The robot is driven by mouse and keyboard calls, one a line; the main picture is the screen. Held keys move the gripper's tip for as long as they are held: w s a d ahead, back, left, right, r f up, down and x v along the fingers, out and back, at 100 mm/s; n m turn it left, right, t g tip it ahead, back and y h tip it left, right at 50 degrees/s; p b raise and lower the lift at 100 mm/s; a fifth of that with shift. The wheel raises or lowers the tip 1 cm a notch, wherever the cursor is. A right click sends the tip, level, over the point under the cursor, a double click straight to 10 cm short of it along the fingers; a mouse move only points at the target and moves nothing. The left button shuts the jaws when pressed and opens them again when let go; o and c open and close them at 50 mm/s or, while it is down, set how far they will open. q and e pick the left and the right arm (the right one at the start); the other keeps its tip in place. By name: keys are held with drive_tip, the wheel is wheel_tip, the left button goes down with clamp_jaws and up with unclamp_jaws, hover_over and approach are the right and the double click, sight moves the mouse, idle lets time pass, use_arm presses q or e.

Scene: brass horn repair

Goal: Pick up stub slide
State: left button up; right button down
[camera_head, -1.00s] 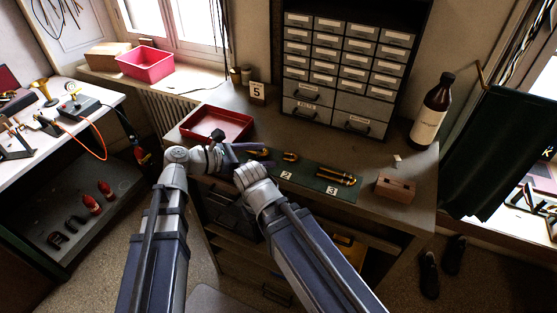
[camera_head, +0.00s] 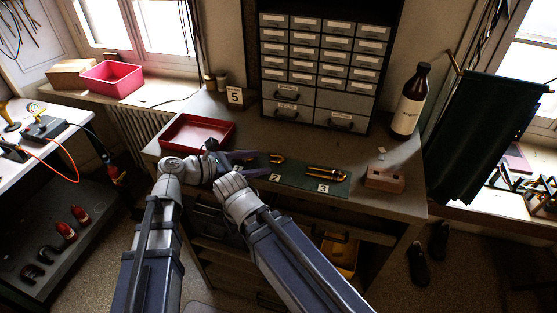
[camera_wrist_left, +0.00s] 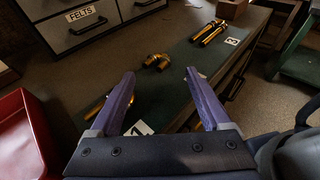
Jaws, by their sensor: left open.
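Three brass pieces lie on a green mat (camera_head: 300,180), and I cannot tell by name which is the stub slide. A short curved piece (camera_head: 277,158) lies in the middle; it also shows in the wrist view (camera_wrist_left: 157,62), just beyond the fingertips. A longer twin-tube piece (camera_head: 325,173) lies at the right by card 3; it shows at the wrist view's top (camera_wrist_left: 208,32). The third piece (camera_wrist_left: 97,108) is partly hidden behind my left gripper's left finger. My left gripper (camera_wrist_left: 160,76) is open, purple-fingered and empty. My right arm's wrist shows below it; its fingers are hidden.
A red tray (camera_head: 197,132) stands left of the mat and close to the left gripper. A wooden block (camera_head: 384,179) and a brown bottle (camera_head: 410,101) stand at the right. A drawer cabinet (camera_head: 318,75) rises behind. The bench between cabinet and mat is mostly clear.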

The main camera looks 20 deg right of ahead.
sight(278, 158)
use_arm(q)
drive_tip(key=b+x, duration=0.1)
drive_tip(key=x, duration=0.4)
drive_tip(key=shift+w+d, duration=0.15)
clamp_jaws()
idle(0.5)
drive_tip(key=shift+r, duration=0.1)
wheel_tip(278, 158, up, 10)
drive_tip(key=p, duration=0.9)
drive_tip(key=shift+p, duration=0.4)
